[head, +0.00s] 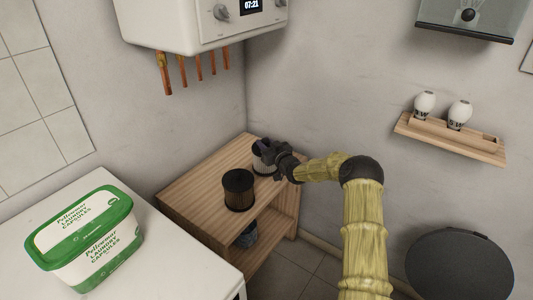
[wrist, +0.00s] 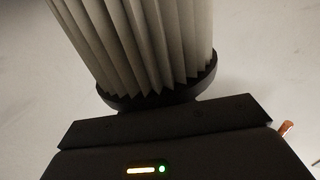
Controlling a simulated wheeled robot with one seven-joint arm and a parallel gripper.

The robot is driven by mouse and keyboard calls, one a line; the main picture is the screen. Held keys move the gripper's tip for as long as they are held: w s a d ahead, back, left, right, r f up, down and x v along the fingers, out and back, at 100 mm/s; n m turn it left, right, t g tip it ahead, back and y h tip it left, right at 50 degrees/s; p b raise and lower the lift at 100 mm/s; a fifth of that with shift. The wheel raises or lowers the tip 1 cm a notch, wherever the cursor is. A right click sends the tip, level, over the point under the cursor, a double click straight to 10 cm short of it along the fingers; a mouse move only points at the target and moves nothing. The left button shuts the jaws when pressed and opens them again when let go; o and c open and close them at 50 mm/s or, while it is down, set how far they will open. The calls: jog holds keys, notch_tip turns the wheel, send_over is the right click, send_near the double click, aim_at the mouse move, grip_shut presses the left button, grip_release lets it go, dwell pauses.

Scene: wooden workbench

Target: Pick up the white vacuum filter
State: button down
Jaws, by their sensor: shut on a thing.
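The white vacuum filter (head: 262,163) is at the back of the wooden workbench (head: 205,190) in the head view, partly hidden by my gripper (head: 268,152). It is a pleated off-white cylinder with dark ends. My gripper is shut on it. In the wrist view the filter's pleats (wrist: 150,45) and black rim fill the upper middle, above my dark gripper body. I cannot tell whether its base touches the workbench top. A dark brown filter (head: 239,190) stands upright on the workbench, in front and to the left.
A green and white laundry capsule box (head: 88,240) sits on a white surface (head: 185,262) at the left. A boiler (head: 205,20) with copper pipes hangs above. A wall shelf (head: 450,139) holds two white bottles. A dark round lid (head: 460,268) is at lower right.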

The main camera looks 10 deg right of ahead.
notch_tip(320, 180, up, 10)
jog(key=shift+r+p, duration=0.1)
jog(key=shift+p, duration=0.6)
